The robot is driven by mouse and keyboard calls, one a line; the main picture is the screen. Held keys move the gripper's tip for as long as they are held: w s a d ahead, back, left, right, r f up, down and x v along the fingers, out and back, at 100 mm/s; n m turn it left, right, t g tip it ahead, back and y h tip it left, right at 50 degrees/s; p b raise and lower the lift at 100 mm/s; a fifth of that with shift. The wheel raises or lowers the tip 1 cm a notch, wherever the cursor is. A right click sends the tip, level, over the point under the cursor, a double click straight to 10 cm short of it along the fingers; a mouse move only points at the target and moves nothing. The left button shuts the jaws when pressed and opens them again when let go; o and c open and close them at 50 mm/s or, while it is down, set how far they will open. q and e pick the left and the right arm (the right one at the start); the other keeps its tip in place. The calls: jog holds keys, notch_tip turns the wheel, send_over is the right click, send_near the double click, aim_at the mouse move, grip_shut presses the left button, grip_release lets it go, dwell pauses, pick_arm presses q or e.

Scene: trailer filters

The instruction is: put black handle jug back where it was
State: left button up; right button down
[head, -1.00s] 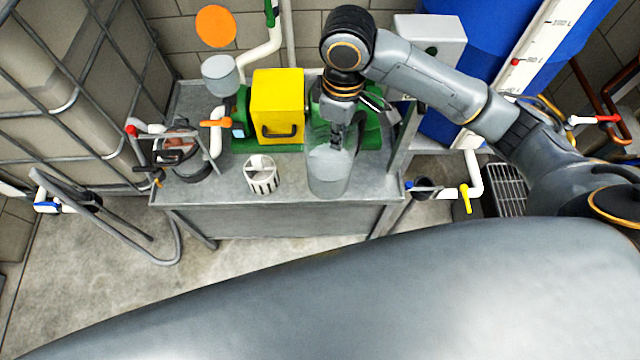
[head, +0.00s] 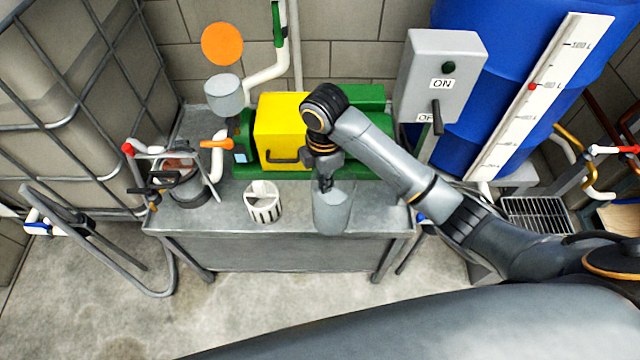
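A grey, see-through jug (head: 333,212) stands upright at the front edge of the metal table (head: 220,228), right of the white slotted basket (head: 264,207). Its black handle cannot be made out. My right gripper (head: 325,184) points down at the jug's top, with its dark fingers at or just inside the rim. The fingers are small and partly hidden by the wrist, so I cannot tell whether they grip the jug. My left gripper is not in view.
Behind the jug is a yellow and green pump (head: 283,125). An open filter housing (head: 187,188) with pipes is at the table's left. A grey ON/OFF box (head: 440,75) and blue tank (head: 520,60) stand right. Bare tabletop lies right of the jug.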

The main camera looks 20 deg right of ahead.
jog(key=w+f+b, duration=0.1)
jog(key=w+f, duration=0.7)
jog(key=f, duration=0.2)
jog(key=shift+d+b, duration=0.3)
jog(key=shift+d, duration=0.15)
jog(key=shift+f, duration=0.15)
jog(key=c, duration=2)
grip_release()
jog(key=shift+f, duration=0.15)
jog(key=o, duration=0.5)
jog(key=shift+s, duration=0.1)
